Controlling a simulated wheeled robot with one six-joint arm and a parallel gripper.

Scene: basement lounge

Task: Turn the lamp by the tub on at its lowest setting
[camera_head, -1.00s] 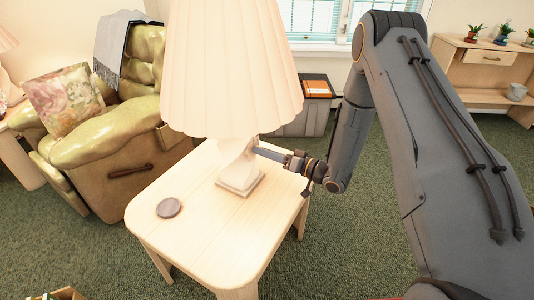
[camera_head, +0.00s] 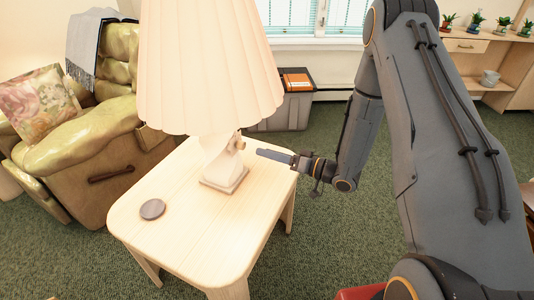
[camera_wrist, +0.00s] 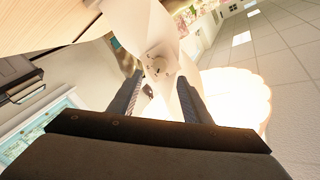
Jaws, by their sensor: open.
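The lamp has a pleated cream shade (camera_head: 208,65) and a pale twisted base (camera_head: 222,165), and stands upright on a light wood side table. A small round knob (camera_head: 237,143) sticks out from the right of its stem; it also shows in the wrist view (camera_wrist: 157,66). The shade glows very bright in the wrist view (camera_wrist: 235,95); I cannot tell the setting. My gripper (camera_head: 262,153) is right of the stem, apart from it. In the wrist view its fingers (camera_wrist: 160,82) are open and empty, with the knob ahead between them. The grey tub (camera_head: 285,112) is behind the table.
A dark round coaster (camera_head: 152,209) lies on the side table (camera_head: 190,240). A green armchair (camera_head: 95,160) is at left, and a shelf with small plants (camera_head: 480,60) at far right. The carpet right of the table is clear.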

